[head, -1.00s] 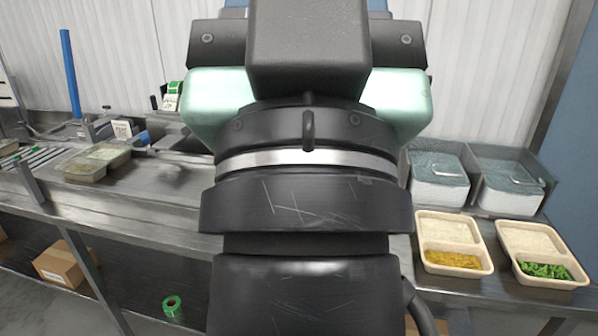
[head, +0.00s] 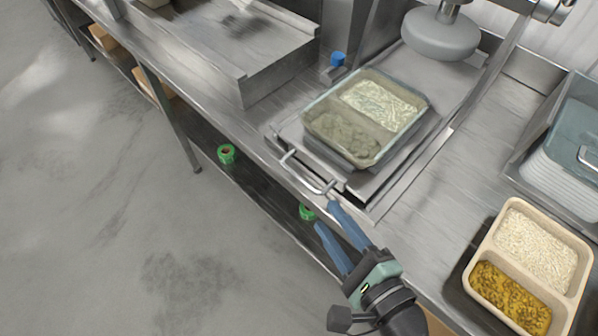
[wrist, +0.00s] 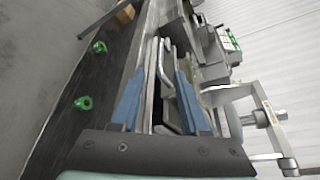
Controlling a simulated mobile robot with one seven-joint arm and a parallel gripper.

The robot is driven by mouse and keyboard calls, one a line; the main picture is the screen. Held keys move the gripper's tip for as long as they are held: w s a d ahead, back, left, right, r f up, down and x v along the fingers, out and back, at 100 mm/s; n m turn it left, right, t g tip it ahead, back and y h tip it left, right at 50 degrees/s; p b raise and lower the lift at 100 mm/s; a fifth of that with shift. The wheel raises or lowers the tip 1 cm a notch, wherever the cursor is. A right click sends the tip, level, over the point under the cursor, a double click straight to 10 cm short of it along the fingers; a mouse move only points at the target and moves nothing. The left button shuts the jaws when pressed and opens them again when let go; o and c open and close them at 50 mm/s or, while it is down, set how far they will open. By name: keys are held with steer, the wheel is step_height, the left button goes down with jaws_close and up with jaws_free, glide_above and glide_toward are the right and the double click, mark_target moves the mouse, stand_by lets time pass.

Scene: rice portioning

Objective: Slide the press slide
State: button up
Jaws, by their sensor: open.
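The press slide (head: 292,135) is a metal plate on the counter with a bar handle (head: 307,182) at its front edge. A two-compartment tray (head: 385,103) with a clear cover sits on it. One half holds rice, the other a greyish filling. My gripper (head: 325,214) is open, its blue fingers just in front of the handle's right end. In the wrist view, the handle (wrist: 166,62) shows between the spread fingers of my gripper (wrist: 167,48). I cannot tell whether they reach around it. The round grey press head (head: 440,36) is behind the tray, raised.
An open tray of rice and yellow filling (head: 543,250) stands at the right, near a bin with a blue-grey lid (head: 583,130). A metal platform (head: 232,45) is to the left. Green rolls (head: 227,154) lie on the lower shelf. The floor in front is clear.

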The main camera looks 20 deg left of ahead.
mark_target(301, 183)
steer(key=x, duration=1.2)
steer(key=shift+a+p, duration=0.2)
steer(key=shift+p, duration=0.1)
steer(key=shift+c, duration=0.2)
jaws_close()
stand_by(0.6)
